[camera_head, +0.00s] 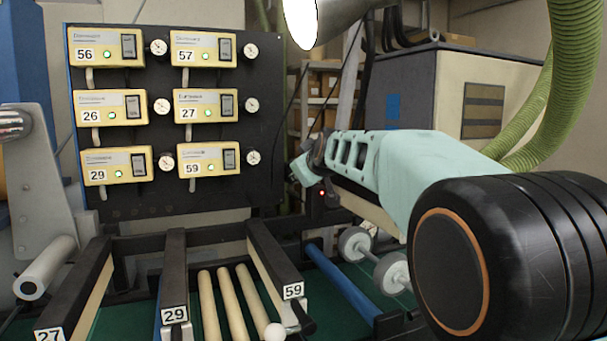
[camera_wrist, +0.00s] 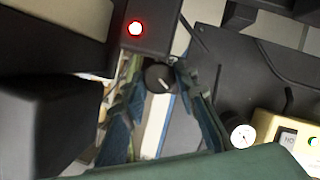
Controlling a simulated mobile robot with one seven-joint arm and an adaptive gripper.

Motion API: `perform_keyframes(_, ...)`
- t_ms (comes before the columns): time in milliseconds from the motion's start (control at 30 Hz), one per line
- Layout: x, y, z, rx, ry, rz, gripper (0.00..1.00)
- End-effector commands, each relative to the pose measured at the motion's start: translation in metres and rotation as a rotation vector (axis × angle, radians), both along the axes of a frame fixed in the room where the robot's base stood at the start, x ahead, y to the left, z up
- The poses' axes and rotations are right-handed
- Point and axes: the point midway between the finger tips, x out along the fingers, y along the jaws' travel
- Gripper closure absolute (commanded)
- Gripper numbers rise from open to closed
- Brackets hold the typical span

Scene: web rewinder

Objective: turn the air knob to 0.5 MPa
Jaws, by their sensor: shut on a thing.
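The air knob (camera_wrist: 158,78) is a small round black knob with a pale pointer mark, in the upper middle of the wrist view. My gripper (camera_wrist: 159,70) has one blue-green finger on each side of it and is shut on it. In the head view my gripper (camera_head: 303,169) is at the dark post with a red light, right of the panel, and the knob is hidden there. No pressure scale is readable around the knob. A small white dial gauge (camera_wrist: 243,136) shows at lower right in the wrist view, its reading too small to tell.
The red light (camera_wrist: 135,28) is close above the knob. A black panel (camera_head: 150,202) carries several yellow numbered controllers with gauges. Black arms labelled 27, 29 and 59 (camera_head: 278,262) stand in front, with pale rods (camera_head: 228,300) between them. A large dark block (camera_wrist: 45,125) fills the wrist view's left.

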Motion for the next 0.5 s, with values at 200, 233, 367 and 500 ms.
perform_keyframes(200, -0.0001, 0.0, -0.0002, -0.001, 0.001, 0.0, 0.56)
perform_keyframes(233, -0.0001, 0.0, -0.0002, -0.002, 0.0, 0.001, 0.56)
perform_keyframes(367, 0.0, -0.0001, -0.0001, -0.002, 0.0, 0.001, 0.56)
perform_keyframes(500, -0.0027, -0.0008, 0.0013, -0.001, -0.001, 0.0, 0.56)
